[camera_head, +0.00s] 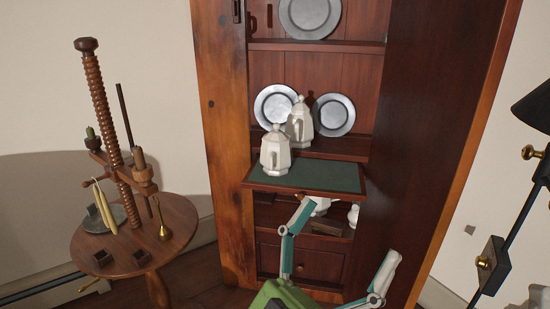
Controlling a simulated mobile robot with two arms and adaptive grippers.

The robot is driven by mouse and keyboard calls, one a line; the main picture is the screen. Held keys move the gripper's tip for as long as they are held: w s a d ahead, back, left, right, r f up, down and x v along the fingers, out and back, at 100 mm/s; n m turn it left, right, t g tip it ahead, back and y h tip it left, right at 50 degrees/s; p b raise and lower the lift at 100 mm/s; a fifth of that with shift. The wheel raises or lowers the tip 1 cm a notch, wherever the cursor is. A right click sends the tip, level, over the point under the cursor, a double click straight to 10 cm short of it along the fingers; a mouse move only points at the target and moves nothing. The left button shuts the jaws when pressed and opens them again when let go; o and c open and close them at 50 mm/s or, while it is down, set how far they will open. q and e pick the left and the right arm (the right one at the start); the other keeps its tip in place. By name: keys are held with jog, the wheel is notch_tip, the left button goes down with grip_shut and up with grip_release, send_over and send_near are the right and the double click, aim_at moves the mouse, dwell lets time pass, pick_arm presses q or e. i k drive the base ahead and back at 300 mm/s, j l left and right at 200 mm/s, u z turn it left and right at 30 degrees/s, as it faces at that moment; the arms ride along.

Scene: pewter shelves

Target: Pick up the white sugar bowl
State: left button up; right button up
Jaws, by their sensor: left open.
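Two white lidded pots with knobbed lids stand upright at the cabinet: a front one (275,152) on the green-topped pull-out board (335,177), and one behind it (299,124). Each shows a handle. More white ware, partly hidden, sits below the board, including a piece at the right (353,216). I cannot tell for sure which piece is the sugar bowl. My right gripper cannot be made out.
Pewter plates (334,115) lean behind the pots. The cabinet's side panel (430,130) stands close on the right. A round wooden table (180,222) with a screw-post stand is at left. A dark lamp (510,200) is at right. The board's right half is clear.

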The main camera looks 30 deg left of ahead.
aim_at(276, 160)
jog(key=i+j+u, duration=0.2)
jog(key=j, duration=0.2)
jog(key=i+j+u, duration=0.2)
jog(key=j, duration=0.2)
jog(key=i+j+u, duration=0.15)
jog(key=i+u, duration=0.2)
jog(key=i, duration=0.3)
jog(key=k+l+z, duration=0.1)
jog(key=k+l, duration=0.15)
jog(key=k, duration=0.15)
jog(key=k+l+z, duration=0.1)
jog(key=k+l, duration=0.2)
jog(key=k, duration=0.15)
jog(key=l+z, duration=0.2)
jog(key=i+l+z, duration=0.2)
jog(key=k+l, duration=0.05)
jog(key=l, duration=0.1)
